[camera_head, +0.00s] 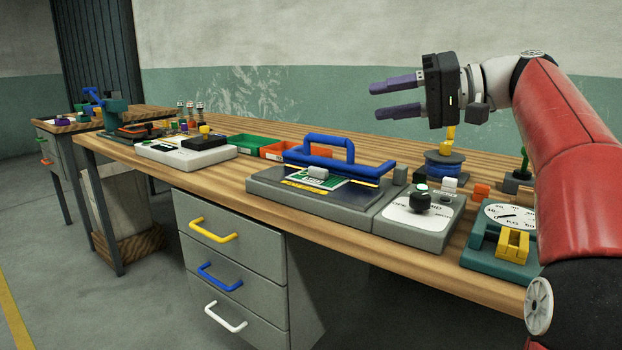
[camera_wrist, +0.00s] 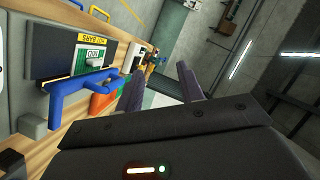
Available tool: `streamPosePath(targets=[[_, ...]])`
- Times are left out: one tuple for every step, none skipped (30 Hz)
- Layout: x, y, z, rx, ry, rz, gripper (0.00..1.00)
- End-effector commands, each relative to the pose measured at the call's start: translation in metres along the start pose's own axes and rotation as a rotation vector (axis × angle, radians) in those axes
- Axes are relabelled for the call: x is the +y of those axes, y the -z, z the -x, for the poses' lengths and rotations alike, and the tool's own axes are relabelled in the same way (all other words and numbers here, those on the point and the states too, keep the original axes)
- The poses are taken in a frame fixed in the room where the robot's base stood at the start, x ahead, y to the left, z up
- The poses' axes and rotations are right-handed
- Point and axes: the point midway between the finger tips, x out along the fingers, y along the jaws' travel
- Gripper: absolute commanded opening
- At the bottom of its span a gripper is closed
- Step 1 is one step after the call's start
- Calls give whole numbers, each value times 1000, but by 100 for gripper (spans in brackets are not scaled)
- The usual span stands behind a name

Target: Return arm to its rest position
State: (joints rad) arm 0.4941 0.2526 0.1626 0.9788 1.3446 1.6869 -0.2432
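My red arm reaches in from the right in the head view. My gripper (camera_head: 384,100) hangs in the air above the back half of the workbench (camera_head: 460,265), its two purple fingers pointing left and spread apart. Nothing is between the fingers. In the wrist view my gripper (camera_wrist: 160,92) also shows open and empty, with the bench tilted at the left. A press-like device with a blue handle (camera_head: 350,162) stands on the bench below and left of the gripper. Its handle also shows in the wrist view (camera_wrist: 72,97).
A grey dial box (camera_head: 420,215), a teal scale (camera_head: 490,255) and a blue spool (camera_head: 444,165) stand at the bench's right. Green (camera_head: 255,143) and orange (camera_head: 283,149) bins lie behind the press. A white device (camera_head: 185,153) is farther left. The air around the gripper looks clear.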

Motion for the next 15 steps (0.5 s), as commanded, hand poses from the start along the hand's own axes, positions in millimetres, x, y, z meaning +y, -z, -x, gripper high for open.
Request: streamPosePath(targets=[[2,-5,-5,-4,-17,-12,38],[3,-7,-8,-5,-30,-17,38],[5,-10,-10,-4,-45,-27,38],[7,-12,-12,-5,-57,-33,38],[8,-15,-15,-6,-69,-39,38],[10,-19,-18,-8,-85,-48,38],[13,-21,-20,-8,-99,-55,38],[14,-25,-23,-8,-113,-62,38],[17,-29,-26,-10,-133,-72,38],[19,-33,-28,-11,-150,-80,38],[22,-37,-31,-12,-168,-88,38],[26,-44,-35,-14,-194,-100,38],[29,-50,-37,-15,-216,-107,38],[32,-55,-40,-16,-239,-116,38],[37,-64,-44,-19,-271,-127,38]])
